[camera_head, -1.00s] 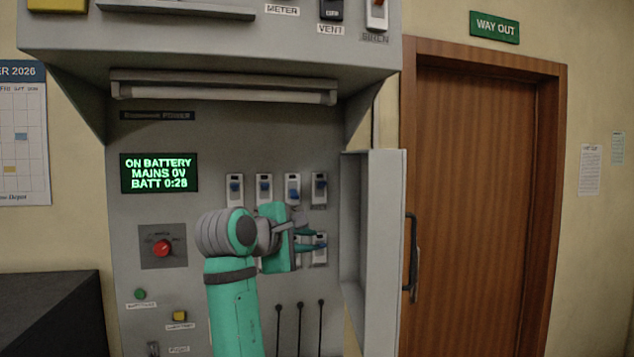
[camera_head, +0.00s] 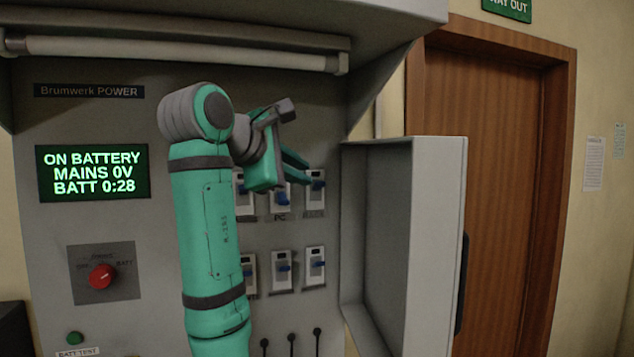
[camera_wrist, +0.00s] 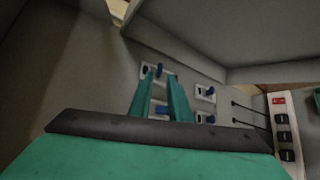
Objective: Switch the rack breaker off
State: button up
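A panel of breakers with blue levers sits in the cabinet, in two rows. In the head view, the upper right breaker (camera_head: 315,192) has a label too blurred to read surely; left of it is one marked PC (camera_head: 280,197). My gripper (camera_head: 300,170) is in front of the upper row, near the upper right breaker. In the wrist view, the fingers (camera_wrist: 160,76) are apart, with one breaker's blue lever (camera_wrist: 159,69) showing at the gap between their tips. Contact cannot be told. My arm hides breakers at the left.
The lower breakers (camera_head: 282,270) are below my gripper. An open cabinet door (camera_head: 437,250) stands to the right, and a light bar (camera_head: 180,48) runs above. A display (camera_head: 93,172) reads ON BATTERY, MAINS 0V, BATT 0:28. A red rotary knob (camera_head: 102,276) is below it.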

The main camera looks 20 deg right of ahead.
aim_at(322, 183)
jog(key=x, duration=0.8)
jog(key=shift+w+d+f, duration=0.2)
jog(key=shift+w, duration=0.1)
grip_shut()
